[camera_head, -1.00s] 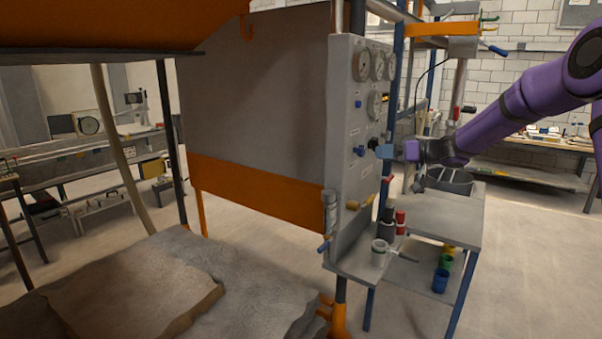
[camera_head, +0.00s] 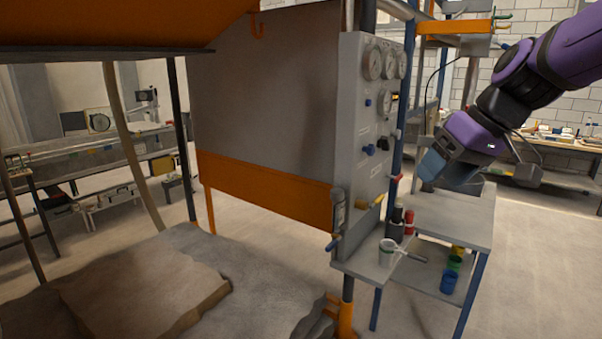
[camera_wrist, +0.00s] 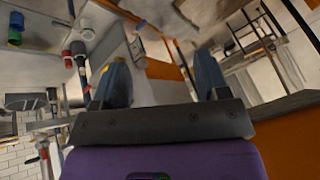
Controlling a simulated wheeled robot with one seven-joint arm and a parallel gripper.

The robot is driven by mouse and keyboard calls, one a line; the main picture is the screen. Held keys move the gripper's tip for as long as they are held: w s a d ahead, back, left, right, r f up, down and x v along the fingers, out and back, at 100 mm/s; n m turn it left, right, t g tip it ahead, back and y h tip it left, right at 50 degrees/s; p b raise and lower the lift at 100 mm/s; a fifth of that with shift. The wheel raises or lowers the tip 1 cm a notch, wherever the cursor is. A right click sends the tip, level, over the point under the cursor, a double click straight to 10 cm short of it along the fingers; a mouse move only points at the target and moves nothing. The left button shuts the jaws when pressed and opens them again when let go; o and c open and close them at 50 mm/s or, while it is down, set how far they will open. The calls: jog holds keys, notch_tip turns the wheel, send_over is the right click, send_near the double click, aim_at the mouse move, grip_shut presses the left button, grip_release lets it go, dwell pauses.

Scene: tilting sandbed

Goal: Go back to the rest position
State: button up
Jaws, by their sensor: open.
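My gripper (camera_head: 432,168) hangs from the purple arm at the right of the head view, in front of the grey table and to the right of the gauge panel. In the wrist view its two blue-grey fingers (camera_wrist: 162,82) stand apart with nothing between them. The gripper is open and empty. The gauge panel (camera_head: 360,150) is upright, with several dials and knobs. In the head view the gripper looks clear of the panel, though the exact gap cannot be told.
A grey table (camera_head: 455,215) stands right of the panel. A side shelf (camera_head: 365,265) holds a white cup (camera_head: 386,252) and dark and red bottles. Blue and green cups (camera_head: 448,282) stand lower. The orange-framed sandbed (camera_head: 130,290) is at left. Open floor lies at the right.

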jog(key=s+d+f+m+t+h, duration=0.1)
jog(key=s+d+m+h, duration=0.1)
jog(key=s, duration=0.6)
jog(key=s+d+f+m+h, duration=0.1)
jog(key=s+d+m+h, duration=0.1)
jog(key=s+d, duration=0.3)
jog(key=s, duration=0.4)
jog(key=shift+f+t+h, duration=0.25)
jog(key=shift+t+h, duration=0.15)
